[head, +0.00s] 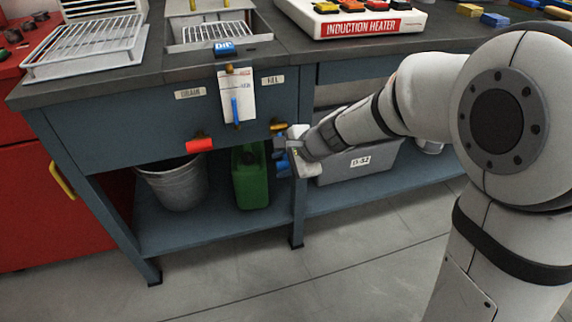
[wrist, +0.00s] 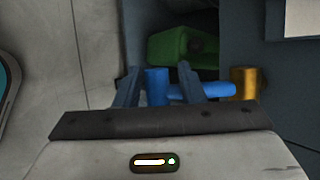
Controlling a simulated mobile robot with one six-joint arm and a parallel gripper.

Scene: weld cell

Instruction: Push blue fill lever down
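The blue fill lever (wrist: 157,87) shows in the wrist view as a short upright blue piece and a blue bar running right toward a brass fitting (wrist: 244,84). My gripper (wrist: 160,84) is open, with one finger on each side of the upright piece and small gaps visible. I cannot tell whether either finger touches the lever. In the head view my gripper (head: 284,158) is low in front of the bench, just below the brass fitting (head: 278,126) under the FILL label (head: 272,79). There the gripper hides much of the lever.
A red lever (head: 199,145) sits below the DRAIN label (head: 190,93). A clipboard (head: 237,96) hangs between the labels. A green canister (head: 250,178), metal bucket (head: 174,184) and grey bin (head: 362,162) stand on the lower shelf. The floor in front is clear.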

